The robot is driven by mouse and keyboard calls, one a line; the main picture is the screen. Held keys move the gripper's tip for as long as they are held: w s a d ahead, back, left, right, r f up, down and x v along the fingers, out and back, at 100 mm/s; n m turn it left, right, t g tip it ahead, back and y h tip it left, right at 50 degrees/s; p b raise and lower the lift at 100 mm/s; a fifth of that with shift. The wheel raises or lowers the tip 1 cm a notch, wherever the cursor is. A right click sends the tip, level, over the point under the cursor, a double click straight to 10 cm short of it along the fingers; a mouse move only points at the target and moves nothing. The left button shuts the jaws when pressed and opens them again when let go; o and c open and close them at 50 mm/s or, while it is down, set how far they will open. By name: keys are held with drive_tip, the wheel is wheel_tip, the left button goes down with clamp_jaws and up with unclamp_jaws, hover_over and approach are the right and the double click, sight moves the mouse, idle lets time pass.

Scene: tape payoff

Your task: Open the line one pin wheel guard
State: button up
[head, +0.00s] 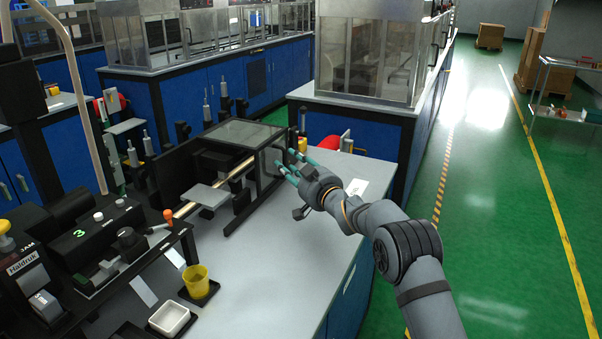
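A black-framed guard with clear panels (243,133) stands on the grey bench, over a dark mechanism. It looks closed, and I cannot read a line label on it. A clear side panel (271,160) faces my gripper. My gripper (287,166) has teal fingertips and is just to the right of this panel. The fingers look spread apart with nothing between them. I cannot tell whether a fingertip touches the guard frame. The pin wheel itself cannot be made out.
A black machine marked 3 (80,233) stands at the left. A yellow cup (196,282) and a white square dish (170,318) are on the front of the bench. A red object (329,143) lies behind my gripper. The bench's right front is clear.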

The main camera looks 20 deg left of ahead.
drive_tip(key=v, duration=1.1)
drive_tip(key=shift+s+d, duration=0.15)
drive_tip(key=shift+s, duration=0.05)
drive_tip(key=shift+w, duration=0.1)
drive_tip(key=x, duration=1.2)
